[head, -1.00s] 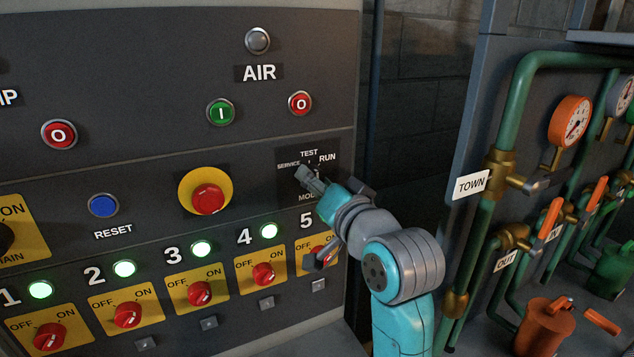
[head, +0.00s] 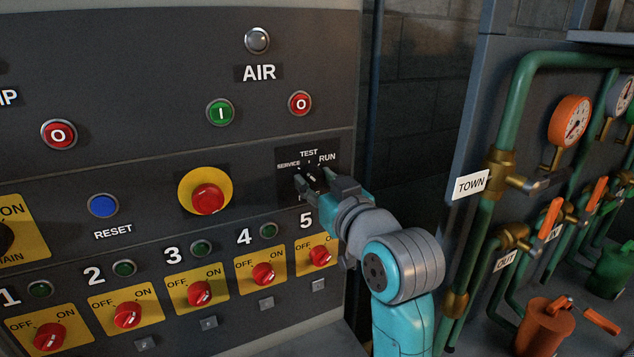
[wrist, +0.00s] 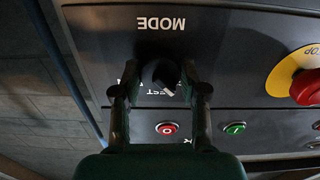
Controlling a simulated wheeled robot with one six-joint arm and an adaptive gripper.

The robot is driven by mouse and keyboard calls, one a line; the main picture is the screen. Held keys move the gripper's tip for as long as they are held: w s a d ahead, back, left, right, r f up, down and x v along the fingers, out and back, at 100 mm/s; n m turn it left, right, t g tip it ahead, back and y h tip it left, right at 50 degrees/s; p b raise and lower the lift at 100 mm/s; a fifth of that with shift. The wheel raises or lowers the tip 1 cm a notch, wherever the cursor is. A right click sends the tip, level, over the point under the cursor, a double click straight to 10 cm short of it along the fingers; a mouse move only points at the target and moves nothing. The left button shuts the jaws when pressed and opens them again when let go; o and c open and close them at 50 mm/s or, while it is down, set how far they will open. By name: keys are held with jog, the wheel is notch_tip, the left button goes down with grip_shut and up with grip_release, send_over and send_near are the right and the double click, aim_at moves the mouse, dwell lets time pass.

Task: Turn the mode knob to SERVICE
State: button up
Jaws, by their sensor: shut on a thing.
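The mode knob (wrist: 163,76) is a small dark round knob with a white pointer mark, on a black plate below the TEST label. In the wrist view, which shows the panel upside down, the mark points down and slightly right. My gripper (wrist: 161,88) has a finger on each side of the knob and is shut on it. In the head view, my gripper (head: 313,181) reaches the mode plate (head: 333,165) from the lower right. SERVICE is printed left, TEST at top and RUN at right. The fingers hide part of the knob and the MODE label there.
A red emergency button (head: 208,199) on a yellow disc is left of the mode plate. Red breaker switch 5 (head: 320,257) lies just below my gripper. AIR buttons, green (head: 220,112) and red (head: 300,103), are above. Green pipes (head: 514,110) and valves stand at right.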

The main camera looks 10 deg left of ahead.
jog(key=shift+n, duration=0.6)
jog(key=o, duration=1.1)
jog(key=shift+o, duration=0.2)
jog(key=shift+s+d, duration=0.1)
jog(key=v, duration=1.1)
jog(key=shift+s+d, duration=0.25)
